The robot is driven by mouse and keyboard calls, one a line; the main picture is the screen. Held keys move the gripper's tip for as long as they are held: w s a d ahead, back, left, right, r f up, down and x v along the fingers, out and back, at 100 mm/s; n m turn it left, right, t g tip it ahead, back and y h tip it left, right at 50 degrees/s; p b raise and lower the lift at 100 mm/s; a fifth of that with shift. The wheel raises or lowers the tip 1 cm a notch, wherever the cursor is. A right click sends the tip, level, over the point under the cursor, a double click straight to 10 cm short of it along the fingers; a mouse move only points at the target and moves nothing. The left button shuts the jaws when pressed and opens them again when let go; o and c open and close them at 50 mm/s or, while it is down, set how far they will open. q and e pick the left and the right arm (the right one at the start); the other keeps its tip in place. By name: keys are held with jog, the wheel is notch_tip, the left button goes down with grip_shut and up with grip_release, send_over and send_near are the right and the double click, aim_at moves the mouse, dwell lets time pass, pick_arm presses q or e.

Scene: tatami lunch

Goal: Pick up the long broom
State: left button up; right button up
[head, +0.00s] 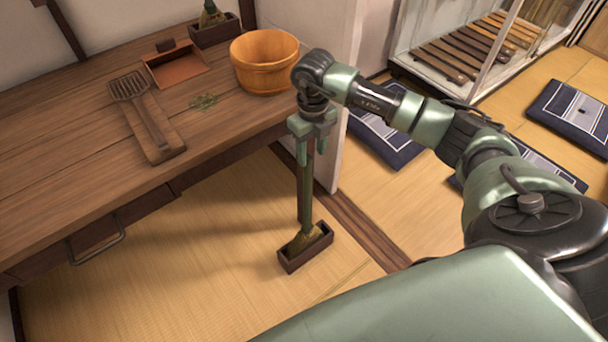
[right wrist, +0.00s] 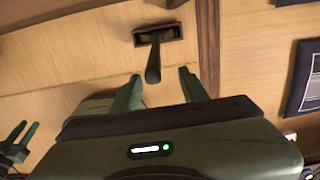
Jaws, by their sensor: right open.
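The long broom stands upright in a small dark holder (head: 305,248) on the tatami floor, with its green-brown handle (head: 305,195) rising beside the table's end. Its bristles (head: 308,238) sit in the holder. My right gripper (head: 311,150) is open, pointing down at the top of the handle. In the right wrist view, the handle (right wrist: 153,65) shows just beyond and between the open fingertips (right wrist: 160,77), nearer the left one. The holder (right wrist: 172,33) lies below it. A green part that looks like my left gripper (right wrist: 20,136) shows small at the left edge there.
A white wall end stands right behind the gripper. Blue cushions (head: 575,115) lie to the right.

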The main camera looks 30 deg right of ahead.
aim_at(308, 166)
jog(key=shift+s+a+f, duration=0.1)
jog(key=shift+f, duration=0.35)
jog(key=shift+s+a+f, duration=0.1)
jog(key=shift+f, duration=0.3)
jog(key=f, duration=0.2)
jog(key=f+b, duration=0.1)
jog(key=f, duration=0.1)
jog(key=shift+w+a+f, duration=0.1)
jog(key=shift+w+a, duration=0.15)
jog(key=shift+w, duration=0.05)
pick_arm(q)
jog(key=v, duration=0.2)
jog(key=w+v, duration=0.1)
jog(key=shift+s+r, duration=0.15)
jog(key=shift+r, duration=0.35)
pick_arm(e)
jog(key=shift+w, duration=0.1)
grip_shut()
